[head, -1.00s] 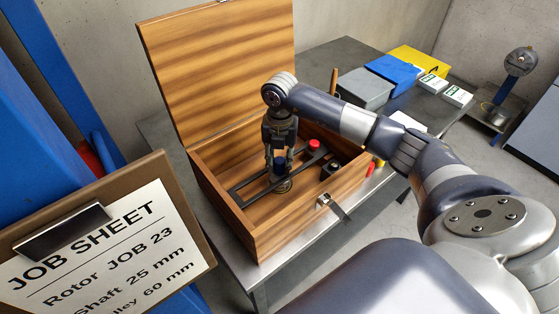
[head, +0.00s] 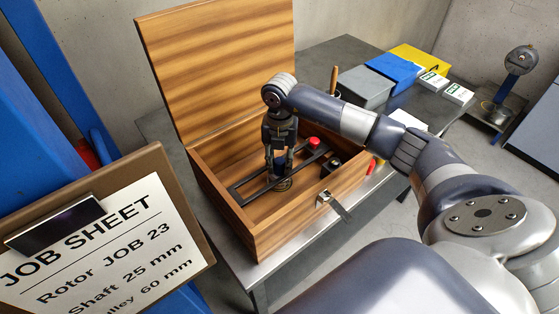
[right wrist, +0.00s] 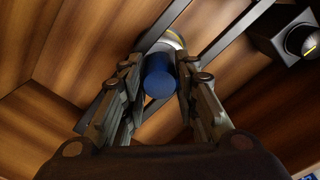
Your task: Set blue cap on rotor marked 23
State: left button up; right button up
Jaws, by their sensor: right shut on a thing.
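My right gripper (head: 278,168) reaches down into the open wooden box (head: 262,228). Its fingers are shut on a blue cap (right wrist: 160,76), a plain cylinder that shows between them in the right wrist view. Just beyond the cap is a pale round part with a yellow ring (right wrist: 168,42). I cannot tell whether the cap touches it. A job sheet (head: 110,245) at the lower left reads "Rotor JOB 23" and "25 mm". I can read no 23 on any rotor. My left gripper is not in view.
A black slotted frame (head: 250,190) crosses the box, with a red cap (head: 313,142) near its far end. A dark block (right wrist: 290,38) stands beside it. The raised lid (head: 220,65) stands behind. Grey, blue (head: 395,70) and yellow bins are on the table at the back right.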

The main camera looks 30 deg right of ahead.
aim_at(280, 161)
jog(key=o, duration=0.5)
notch_tip(280, 161, up, 11)
jog(key=p, duration=0.7)
dwell(0.3)
dwell(0.5)
